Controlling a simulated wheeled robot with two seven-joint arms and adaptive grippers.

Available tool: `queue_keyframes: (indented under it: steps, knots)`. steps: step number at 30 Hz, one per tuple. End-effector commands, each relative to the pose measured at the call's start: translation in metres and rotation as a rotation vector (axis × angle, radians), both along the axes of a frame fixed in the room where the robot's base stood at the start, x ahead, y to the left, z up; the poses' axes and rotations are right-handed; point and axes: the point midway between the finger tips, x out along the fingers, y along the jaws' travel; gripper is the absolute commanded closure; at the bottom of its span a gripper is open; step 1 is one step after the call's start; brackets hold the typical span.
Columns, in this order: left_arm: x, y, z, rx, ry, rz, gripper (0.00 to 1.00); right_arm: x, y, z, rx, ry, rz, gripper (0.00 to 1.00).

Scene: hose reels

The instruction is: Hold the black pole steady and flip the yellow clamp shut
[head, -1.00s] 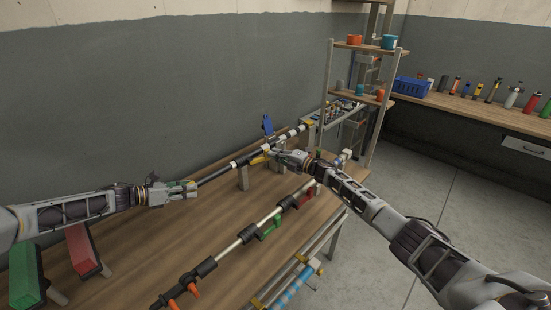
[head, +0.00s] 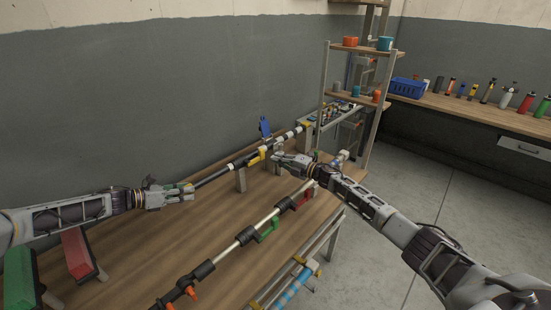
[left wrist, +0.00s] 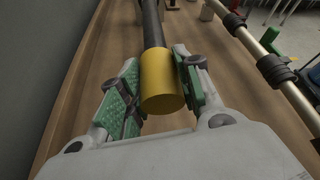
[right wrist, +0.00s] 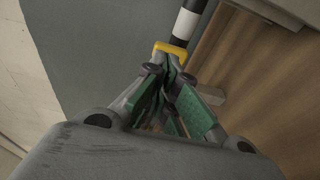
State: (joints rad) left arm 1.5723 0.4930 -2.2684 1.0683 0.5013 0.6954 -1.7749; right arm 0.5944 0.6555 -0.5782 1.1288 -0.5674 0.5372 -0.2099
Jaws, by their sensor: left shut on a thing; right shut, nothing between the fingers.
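The black pole (head: 213,177) with white bands runs from the left foreground toward the back right above the bench. My left gripper (head: 188,191) is shut on its near end; the left wrist view shows the yellow end (left wrist: 161,82) between the fingers. The yellow clamp (head: 256,157) is at the pole's middle, low against it; I cannot tell whether it is latched. It also shows in the right wrist view (right wrist: 171,49), just beyond the fingertips. My right gripper (head: 276,159) is shut and empty, close to the clamp's right side; contact is unclear.
A blue clamp (head: 265,126) stands up farther along the pole. A second pole (head: 240,238) with green, red and orange clamps lies in front. Red (head: 77,255) and green (head: 20,275) blocks stand at the left. A shelf (head: 364,50) rises behind the bench.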

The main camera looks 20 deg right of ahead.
Motion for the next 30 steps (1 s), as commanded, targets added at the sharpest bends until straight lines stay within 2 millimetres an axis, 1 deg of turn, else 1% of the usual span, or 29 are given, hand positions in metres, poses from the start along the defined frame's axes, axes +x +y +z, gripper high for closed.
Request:
queue_keyframes:
  steps: [5,11,17,30]
  knots:
    - [0.000,0.000,0.000,0.000,0.000,0.001,1.00,-0.007,-0.005,0.000,-0.001,0.001,-0.001,1.00]
    - [0.000,0.000,0.000,0.000,-0.001,0.001,1.00,-0.003,-0.019,0.000,0.000,0.001,-0.001,1.00]
    - [0.000,0.000,0.000,0.000,-0.001,0.001,1.00,0.001,-0.035,0.000,0.000,0.001,-0.001,1.00]
    - [0.000,0.000,0.000,0.000,-0.001,0.001,1.00,0.010,-0.077,0.000,0.000,0.000,-0.002,1.00]
